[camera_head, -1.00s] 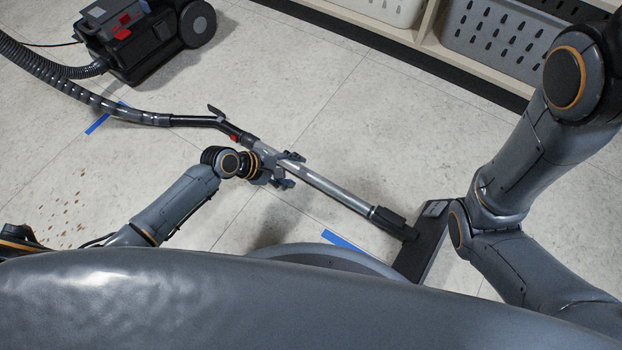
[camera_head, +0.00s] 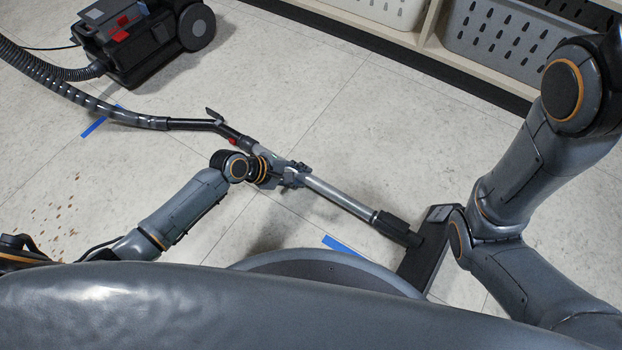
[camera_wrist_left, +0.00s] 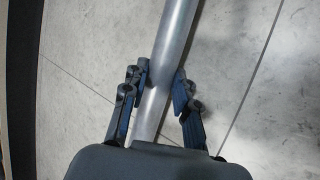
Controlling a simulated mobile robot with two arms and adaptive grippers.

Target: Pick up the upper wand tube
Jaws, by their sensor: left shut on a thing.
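The upper wand tube (camera_head: 337,195) is a silver metal tube running diagonally from the dark handle and hose end down to the floor head at the lower right. My left gripper (camera_head: 296,176) is shut on it, near the tube's upper part. In the left wrist view the tube (camera_wrist_left: 172,50) passes between the two fingers of the left gripper (camera_wrist_left: 161,90), one on each side. The palm hides the lower end of the tube there. My right gripper is not in view; only the right arm shows.
The black vacuum body (camera_head: 135,45) stands at the upper left, joined by a ribbed hose (camera_head: 75,93). The black floor head (camera_head: 425,255) is near my base. Shelves with baskets (camera_head: 500,38) line the top right. Blue tape (camera_head: 343,246) and brown crumbs (camera_head: 60,210) mark the floor.

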